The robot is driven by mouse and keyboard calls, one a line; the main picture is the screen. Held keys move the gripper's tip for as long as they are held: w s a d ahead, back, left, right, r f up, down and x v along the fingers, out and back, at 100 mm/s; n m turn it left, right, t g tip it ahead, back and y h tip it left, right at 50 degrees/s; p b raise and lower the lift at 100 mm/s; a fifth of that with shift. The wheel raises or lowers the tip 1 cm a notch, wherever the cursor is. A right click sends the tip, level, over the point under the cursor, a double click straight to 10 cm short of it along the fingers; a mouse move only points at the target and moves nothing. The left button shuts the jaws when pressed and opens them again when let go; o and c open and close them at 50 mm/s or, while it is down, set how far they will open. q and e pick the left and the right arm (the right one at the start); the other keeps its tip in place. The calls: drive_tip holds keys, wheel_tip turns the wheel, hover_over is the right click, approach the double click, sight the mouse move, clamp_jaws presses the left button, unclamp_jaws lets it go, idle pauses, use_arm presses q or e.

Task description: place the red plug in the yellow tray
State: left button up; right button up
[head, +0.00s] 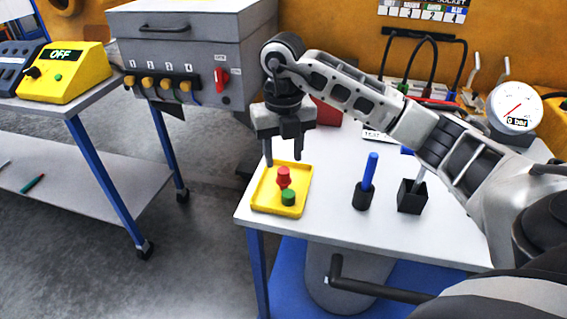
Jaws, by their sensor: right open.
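The yellow tray (264,200) lies near the left front corner of the white table. A red plug (283,176) stands in the tray, towards its back half. A green plug (289,197) is in front of it in the same tray. My right gripper (284,160) points down just above the back edge of the tray, its two fingers apart. It is open, with nothing between the fingers, and is close to the red plug. I cannot tell whether it touches the plug. My left gripper does not show.
A black holder with a blue-handled tool (369,172) and a black square cup (411,197) stand right of the tray. A pressure gauge (514,107) and hanging cables (408,65) are behind. A trolley with a yellow box (70,85) stands left, across a floor gap.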

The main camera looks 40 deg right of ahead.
sight(283, 169)
wheel_tip(283, 169, up, 9)
drive_tip(key=p, duration=0.1)
drive_tip(key=s+a+f+n+g+y, duration=0.15)
drive_tip(key=a+f+y, duration=0.3)
drive_tip(key=a, duration=0.45)
drive_tip(key=s+a+f+n+g+y, duration=0.1)
drive_tip(key=s+a+f+n+y, duration=0.15)
drive_tip(key=a+y, duration=0.45)
drive_tip(key=s+a+r+m+t+y, duration=0.1)
drive_tip(key=a+r+m+t+y, duration=0.1)
drive_tip(key=a+m+t+y, duration=0.3)
drive_tip(key=s+a+r+m+y, duration=0.2)
drive_tip(key=a+y, duration=0.2)
drive_tip(key=a, duration=0.3)
drive_tip(key=w+d+f+m+t+h, duration=0.1)
drive_tip(key=d+f+m+t+h, duration=0.3)
drive_tip(key=f+m+t+h, duration=0.45)
drive_tip(key=w+d+f+m+t+h, duration=0.2)
drive_tip(key=d+f+m+t+h, duration=0.25)
drive_tip(key=m, duration=0.75)
drive_tip(key=s+d+f+m+g+h, duration=0.2)
drive_tip(key=s+f+m, duration=0.1)
drive_tip(key=s+f, duration=0.3)
drive_tip(key=s+d+f+m+g+h, duration=0.2)
drive_tip(key=s+f+m+g, duration=0.1)
drive_tip(key=s+f, duration=0.3)
wheel_tip(283, 169, down, 3)
drive_tip(key=shift+s+d+r+m, duration=0.1)
drive_tip(key=shift+s+d+m, duration=0.15)
drive_tip(key=shift+d+m, duration=0.1)
